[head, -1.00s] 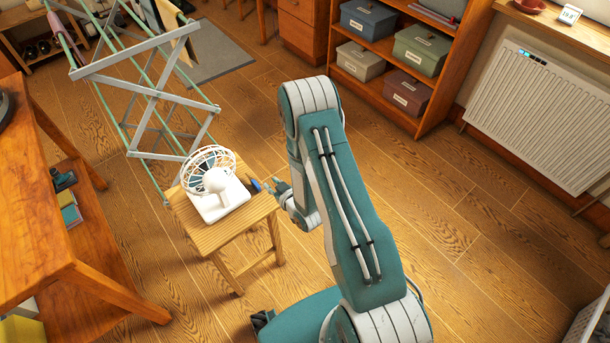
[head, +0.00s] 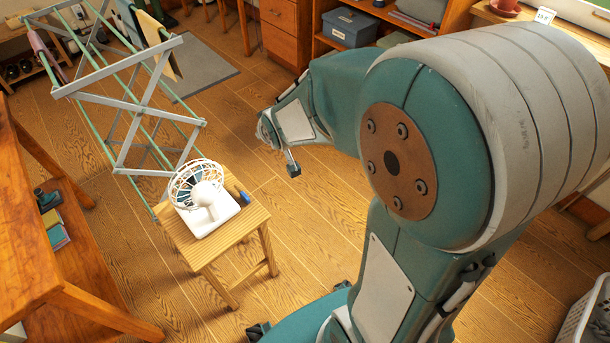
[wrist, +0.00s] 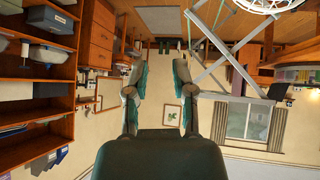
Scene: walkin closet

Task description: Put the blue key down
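A small blue object (head: 244,197) lies on the wooden stool (head: 236,228), beside the right side of the white fan's base. It is too small for me to tell for sure whether it is the blue key. My gripper (head: 293,168) is raised to the right of the stool, clear of its top. In the wrist view my gripper (wrist: 156,82) has its two fingers wide apart. Nothing shows between them, and no key is visible in that view.
The white fan (head: 200,195) takes up most of the stool top. A drying rack (head: 150,120) stands just behind the stool. A wooden bench (head: 40,240) is at the left. Shelves with boxes (head: 349,27) are at the back. Open floor lies right of the stool.

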